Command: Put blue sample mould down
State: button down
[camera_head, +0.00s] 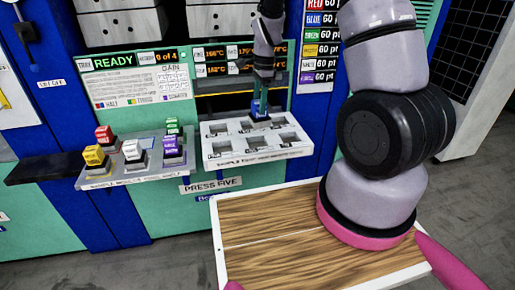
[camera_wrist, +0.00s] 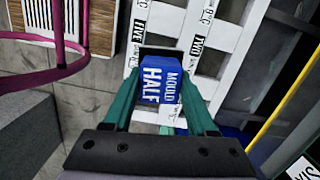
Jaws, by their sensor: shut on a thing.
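The blue sample mould (camera_head: 257,108) is in the jaws of my gripper (camera_head: 260,100), at the back row of the white tray (camera_head: 222,158) in the head view. In the wrist view the mould (camera_wrist: 160,82) shows the words "MOULD HALF" between the two green fingers of my gripper (camera_wrist: 161,88), which are shut on it. A dark recess of the tray (camera_wrist: 215,28) shows just past the mould's far edge. Whether the mould's bottom touches the tray or hangs above it I cannot tell. The other recesses that I can see are empty.
A ledge (camera_head: 120,180) left of the tray bears red (camera_head: 104,134), yellow (camera_head: 94,156), white (camera_head: 133,151), green (camera_head: 172,126) and purple (camera_head: 172,148) moulds. The press panel (camera_head: 130,85) rises behind. My wood-topped base is in front.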

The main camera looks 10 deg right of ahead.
aim_at(257, 127)
jog(key=shift+a+r+m, duration=0.2)
jog(key=shift+a+m, duration=0.05)
jog(key=shift+m, duration=0.25)
jog(key=shift+s+a+f, duration=0.1)
jog(key=shift+f, duration=0.05)
jog(key=shift+m, duration=0.3)
jog(key=shift+a+f, duration=0.1)
jog(key=shift+f, duration=4.7)
jog(key=shift+f, duration=0.15)
jog(key=shift+c, duration=1)
grip_release()
